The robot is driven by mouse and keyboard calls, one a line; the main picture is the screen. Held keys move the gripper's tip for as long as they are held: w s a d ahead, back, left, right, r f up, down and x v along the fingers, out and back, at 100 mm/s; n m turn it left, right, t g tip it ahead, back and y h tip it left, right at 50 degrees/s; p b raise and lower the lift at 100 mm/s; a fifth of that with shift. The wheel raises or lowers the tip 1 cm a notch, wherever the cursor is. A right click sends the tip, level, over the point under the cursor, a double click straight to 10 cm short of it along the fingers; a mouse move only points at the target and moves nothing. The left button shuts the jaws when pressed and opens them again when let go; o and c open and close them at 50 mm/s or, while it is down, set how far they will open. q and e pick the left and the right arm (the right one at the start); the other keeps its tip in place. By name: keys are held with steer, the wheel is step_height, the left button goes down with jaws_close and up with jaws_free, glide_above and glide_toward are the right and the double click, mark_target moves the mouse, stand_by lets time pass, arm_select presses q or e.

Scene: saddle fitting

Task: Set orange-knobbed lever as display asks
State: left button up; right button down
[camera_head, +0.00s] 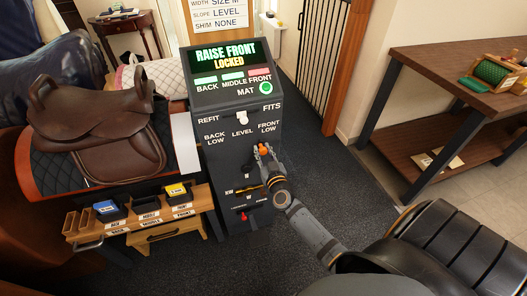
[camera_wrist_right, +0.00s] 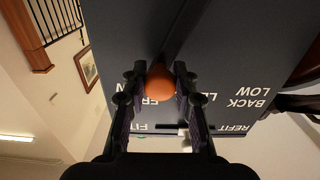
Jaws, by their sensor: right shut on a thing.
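The dark console (camera_head: 235,185) stands in the middle of the head view. Its display (camera_head: 225,55) reads "RAISE FRONT" in green and "LOCKED" in yellow. The lever's orange knob (camera_head: 263,150) is on the console's right side, just below the "FRONT LOW" label. My right gripper (camera_head: 262,151) is shut on the orange knob. In the right wrist view the knob (camera_wrist_right: 160,82) sits between the two fingers (camera_wrist_right: 160,90). The lever's shaft is mostly hidden. My left gripper is not in view.
A white knob (camera_head: 242,118) sits between "REFIT" and "FITS". Lamps under the display show green for back and middle, reddish for front; the mat lamp (camera_head: 266,88) is green. A saddle (camera_head: 95,120) rests at left, above a small bench (camera_head: 150,228). A wooden table (camera_head: 440,70) stands right.

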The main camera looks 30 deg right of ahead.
steer(key=a+n+p, duration=0.1)
steer(key=p, duration=0.1)
steer(key=a+r+n+p, duration=0.1)
steer(key=a+n+p, duration=0.1)
steer(key=w+a+n+p, duration=0.1)
steer(key=a+p, duration=0.1)
steer(key=shift+w+r, duration=0.1)
steer(key=shift+r, duration=0.3)
steer(key=shift+a+f+n+p, duration=0.25)
steer(key=shift+a+n+p, duration=0.05)
steer(key=shift+n, duration=0.2)
steer(key=c, duration=1)
jaws_free()
